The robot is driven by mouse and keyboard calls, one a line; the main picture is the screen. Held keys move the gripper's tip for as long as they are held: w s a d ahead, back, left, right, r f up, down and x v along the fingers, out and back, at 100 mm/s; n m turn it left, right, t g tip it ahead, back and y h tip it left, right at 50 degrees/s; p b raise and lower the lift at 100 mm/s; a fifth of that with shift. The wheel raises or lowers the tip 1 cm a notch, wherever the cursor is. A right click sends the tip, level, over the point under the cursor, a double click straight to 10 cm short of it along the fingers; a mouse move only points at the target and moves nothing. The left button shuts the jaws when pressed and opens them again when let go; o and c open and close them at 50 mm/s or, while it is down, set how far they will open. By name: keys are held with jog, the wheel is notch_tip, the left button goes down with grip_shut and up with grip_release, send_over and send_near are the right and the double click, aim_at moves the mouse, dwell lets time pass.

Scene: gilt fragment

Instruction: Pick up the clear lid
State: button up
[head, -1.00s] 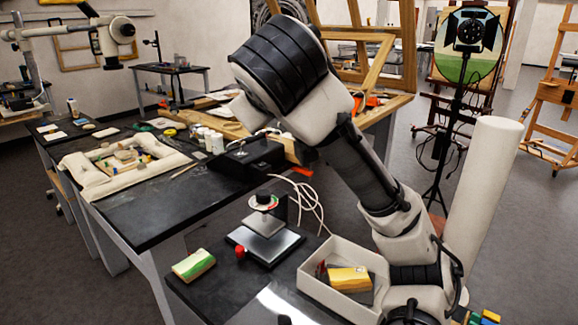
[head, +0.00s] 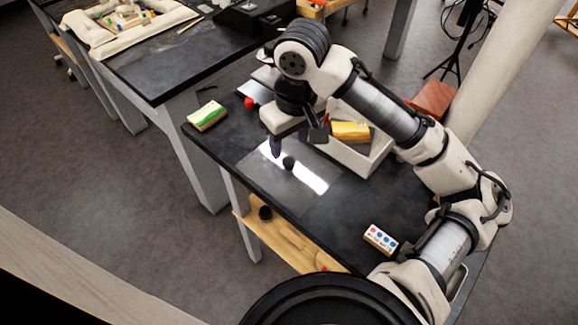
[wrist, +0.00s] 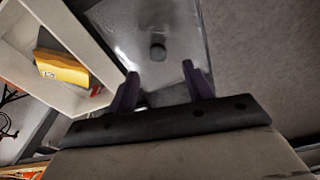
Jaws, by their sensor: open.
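The clear lid (head: 263,178) is a flat transparent sheet with a small dark round knob (head: 289,162). It lies on the black table near its front edge, with a bright reflection across it. In the wrist view the lid (wrist: 185,20) shows ahead of my gripper (wrist: 160,70), with its knob (wrist: 158,52) roughly centred between the two purple fingertips. The fingers are apart and hold nothing. In the head view my gripper (head: 276,147) points down above the lid, close to the knob; one finger is largely hidden. I cannot tell the exact height.
A white open box (head: 368,160) with a yellow block (head: 350,132) stands right of the lid. A green-and-cream block (head: 207,116) and a red piece (head: 249,103) lie to the left. A small block with coloured dots (head: 380,239) lies at the right front. A wooden shelf (head: 285,240) is below.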

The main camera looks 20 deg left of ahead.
aim_at(289, 161)
jog(key=shift+w+a+f+p, duration=0.1)
jog(key=shift+f+p, duration=0.15)
jog(key=shift+f, duration=1.55)
jog(key=shift+w+a+f+p, duration=0.1)
jog(key=shift+f+p, duration=0.15)
jog(key=shift+f, duration=1.5)
jog(key=shift+c, duration=0.3)
jog(key=c, duration=1)
jog(key=shift+c, duration=0.2)
jog(key=shift+r, duration=0.2)
